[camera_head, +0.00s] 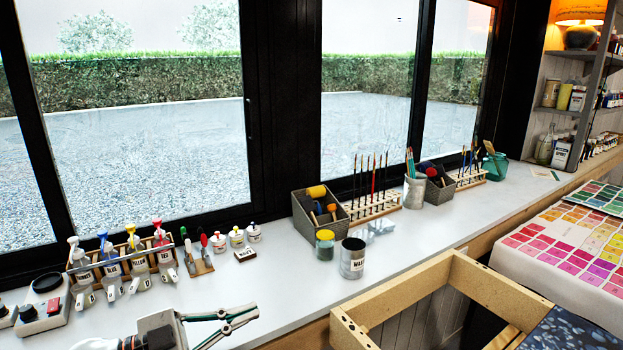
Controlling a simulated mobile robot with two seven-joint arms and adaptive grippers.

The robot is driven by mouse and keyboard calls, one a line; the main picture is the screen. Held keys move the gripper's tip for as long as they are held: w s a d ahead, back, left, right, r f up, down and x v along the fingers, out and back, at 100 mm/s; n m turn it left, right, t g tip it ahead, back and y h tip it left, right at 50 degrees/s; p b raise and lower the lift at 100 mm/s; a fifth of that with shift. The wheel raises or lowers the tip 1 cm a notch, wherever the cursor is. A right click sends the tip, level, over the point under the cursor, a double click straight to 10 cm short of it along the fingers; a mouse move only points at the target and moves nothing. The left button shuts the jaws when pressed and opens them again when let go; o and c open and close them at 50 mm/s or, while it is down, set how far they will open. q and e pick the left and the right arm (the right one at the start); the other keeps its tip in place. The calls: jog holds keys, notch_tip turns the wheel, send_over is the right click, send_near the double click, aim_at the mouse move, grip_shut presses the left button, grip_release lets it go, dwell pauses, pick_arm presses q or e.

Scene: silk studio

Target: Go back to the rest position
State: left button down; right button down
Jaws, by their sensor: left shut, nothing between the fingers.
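My left gripper (246,316) comes in at the bottom of the head view, over the front part of the white counter. Its two thin linkage fingers point right and meet at their tips. It is shut and holds nothing. It is apart from the metal can (352,260) and the glass jar (325,246), which stand farther right and back. My right gripper does not show in this view.
The white counter (290,290) runs below the windows. Spray bottles (137,262) stand in a rack at left. A grey bin (318,216), brush racks (371,206) and a brush pot (414,190) stand at the back. A wooden frame (490,284) stands at front right.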

pick_arm(q)
jog(key=s+a+f+n+t+y, duration=0.1)
jog(key=a+f+n+t+y, duration=0.2)
jog(key=f, duration=0.4)
jog(key=s+a+f+n+t+y, duration=0.1)
jog(key=f+n+t+y, duration=0.1)
jog(key=f+n+y, duration=0.3)
jog(key=s+a+f+n+t+y, duration=0.1)
jog(key=a+f+n+t+y, duration=0.2)
jog(key=f, duration=0.5)
jog(key=s+a+f+n+g+y, duration=0.1)
jog(key=s+f+n+g+y, duration=0.2)
jog(key=s+f, duration=1.1)
notch_tip(320, 180, down, 3)
jog(key=g, duration=0.2)
jog(key=shift+f+g, duration=0.15)
jog(key=shift+g, duration=0.15)
jog(key=shift+w, duration=0.1)
